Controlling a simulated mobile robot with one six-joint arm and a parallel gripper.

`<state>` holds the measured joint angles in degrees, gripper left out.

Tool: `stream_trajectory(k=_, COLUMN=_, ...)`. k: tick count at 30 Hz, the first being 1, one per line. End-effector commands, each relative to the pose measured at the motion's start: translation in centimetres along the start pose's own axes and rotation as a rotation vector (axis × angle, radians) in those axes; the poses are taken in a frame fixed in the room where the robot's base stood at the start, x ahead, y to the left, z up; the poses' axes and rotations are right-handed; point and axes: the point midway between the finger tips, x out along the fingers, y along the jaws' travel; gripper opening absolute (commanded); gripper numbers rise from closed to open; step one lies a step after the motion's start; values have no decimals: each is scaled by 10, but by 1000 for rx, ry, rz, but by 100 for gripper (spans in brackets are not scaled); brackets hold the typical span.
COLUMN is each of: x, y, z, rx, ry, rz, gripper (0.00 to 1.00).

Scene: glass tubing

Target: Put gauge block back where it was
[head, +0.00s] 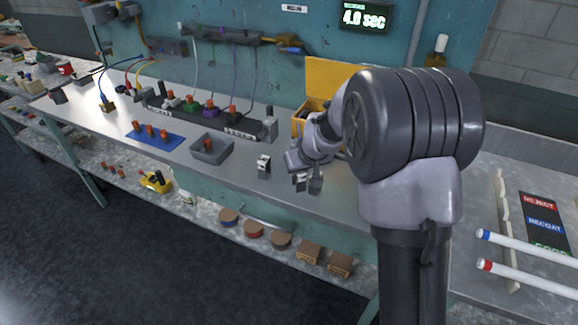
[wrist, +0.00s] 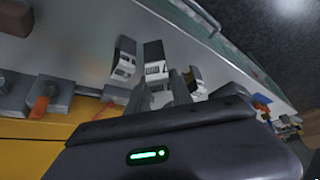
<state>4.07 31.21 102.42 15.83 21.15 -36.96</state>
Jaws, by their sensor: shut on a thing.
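My gripper (head: 306,184) is low over the front part of the grey bench, left of my arm's bulky joint in the head view. In the wrist view my gripper (wrist: 158,88) is shut on a small block with a dark top and pale, marked face, which I take as the gauge block (wrist: 154,66). The fingers hide part of it, and its contact with the bench cannot be told. In the head view a small black-and-white piece (head: 264,166) stands on the bench just left of my gripper, apart from it.
An open yellow bin (head: 330,76) stands behind my gripper. A grey tray (head: 212,150) with an orange-topped piece and a blue mat (head: 154,137) with several orange-topped pieces lie to the left. White tubes (head: 530,280) are at right. The bench's front edge is close.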

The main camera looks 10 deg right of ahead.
Motion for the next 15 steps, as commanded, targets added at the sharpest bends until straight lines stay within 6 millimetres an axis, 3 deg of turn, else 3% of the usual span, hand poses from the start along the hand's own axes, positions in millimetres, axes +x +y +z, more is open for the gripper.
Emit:
stream_trajectory(k=3, x=24, y=-1, z=-30, rx=-3, ry=-1, rz=0, gripper=0)
stream_trajectory(k=7, x=41, y=-1, z=-55, rx=-1, ry=1, rz=0, gripper=0)
stream_trajectory(k=11, x=50, y=-1, z=-67, rx=1, ry=0, rz=1, gripper=0)
stream_trajectory(k=15, x=76, y=-1, z=-54, rx=1, ry=-2, rz=1, gripper=0)
